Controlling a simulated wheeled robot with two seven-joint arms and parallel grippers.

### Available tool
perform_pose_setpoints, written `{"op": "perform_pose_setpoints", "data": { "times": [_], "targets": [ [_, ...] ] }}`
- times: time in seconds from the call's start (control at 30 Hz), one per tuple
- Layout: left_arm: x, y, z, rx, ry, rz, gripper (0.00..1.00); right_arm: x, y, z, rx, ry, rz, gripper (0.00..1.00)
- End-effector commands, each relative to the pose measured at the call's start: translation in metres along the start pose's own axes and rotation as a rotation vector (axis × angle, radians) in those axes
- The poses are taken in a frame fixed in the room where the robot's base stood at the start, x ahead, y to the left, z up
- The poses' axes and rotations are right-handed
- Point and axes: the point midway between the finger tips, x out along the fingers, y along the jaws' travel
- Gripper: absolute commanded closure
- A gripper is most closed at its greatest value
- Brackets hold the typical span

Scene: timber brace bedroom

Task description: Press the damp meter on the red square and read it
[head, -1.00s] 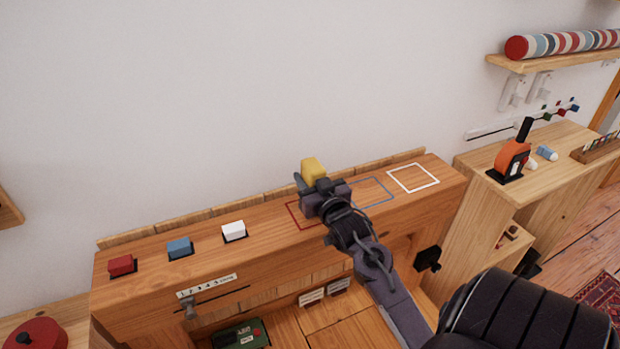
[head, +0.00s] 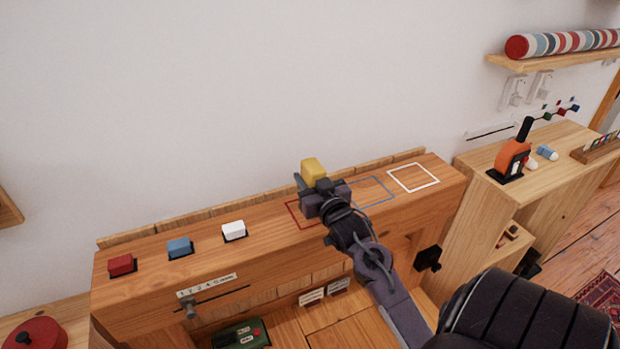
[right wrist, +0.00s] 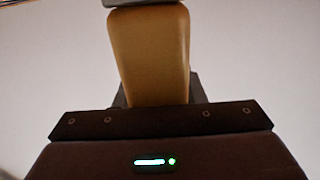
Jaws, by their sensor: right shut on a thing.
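My right gripper (head: 320,187) is shut on the yellow damp meter (head: 313,170), over the red square (head: 296,215) on the wooden ledge. The gripper hides much of the square, and I cannot tell whether the meter touches it. In the right wrist view the yellow body of the meter (right wrist: 150,55) stands up from between the jaws, with a grey end at the top edge. No reading shows. A blue outlined square (head: 374,191) and a white one (head: 413,178) lie to the right. My left gripper is not in view.
Red (head: 121,265), blue (head: 180,247) and white (head: 234,231) blocks sit along the left of the ledge. A slider with a numbered scale (head: 207,285) is on its front. An orange tool (head: 512,158) stands on the right cabinet. The wall is close behind.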

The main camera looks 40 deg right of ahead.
Motion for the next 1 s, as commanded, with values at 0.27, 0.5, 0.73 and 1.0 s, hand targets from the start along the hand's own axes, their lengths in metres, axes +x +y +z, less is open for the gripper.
{"op": "perform_pose_setpoints", "data": {
  "times": [0.27,0.5,0.73,1.0],
  "targets": [
    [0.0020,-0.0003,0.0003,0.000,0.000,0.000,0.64,0.0000,-0.0001,0.0032,0.000,0.002,0.000,0.90],
    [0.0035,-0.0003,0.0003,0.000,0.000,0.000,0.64,0.0000,-0.0001,0.0062,0.000,0.001,0.000,0.90],
    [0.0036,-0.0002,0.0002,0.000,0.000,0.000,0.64,0.0000,-0.0001,0.0074,0.000,-0.001,0.000,0.90],
    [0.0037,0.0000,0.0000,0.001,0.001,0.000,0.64,-0.0001,-0.0002,0.0084,0.000,-0.003,0.000,0.90]
  ]
}}
